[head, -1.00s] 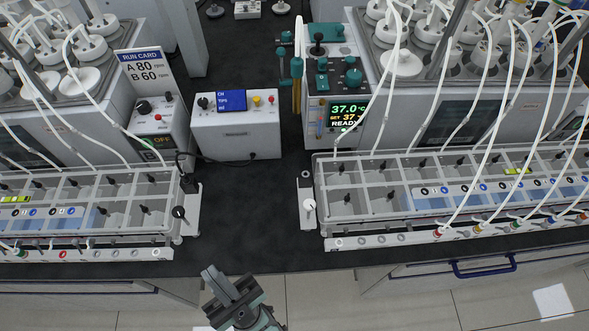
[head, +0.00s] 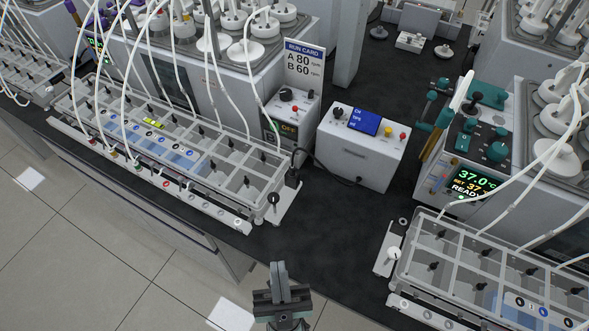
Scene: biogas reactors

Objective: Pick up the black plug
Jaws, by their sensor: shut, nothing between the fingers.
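My gripper (head: 278,267) is at the lower middle, shut and empty, in front of the bench's front edge. A black round-headed piece (head: 274,198) sits at the right end of the left rack (head: 215,205), beyond my gripper. A black block (head: 292,178) with a black cable stands just behind it. Several small black pieces (head: 246,181) stand in the rack's compartments. I cannot tell which of these is the black plug. My gripper touches none of them.
A white box (head: 358,150) with a blue screen stands behind the rack's end. A second rack (head: 450,262) is at right, with a white-headed piece (head: 393,254) at its end. Dark bench top (head: 335,235) between the racks is clear. White tubes hang over both racks.

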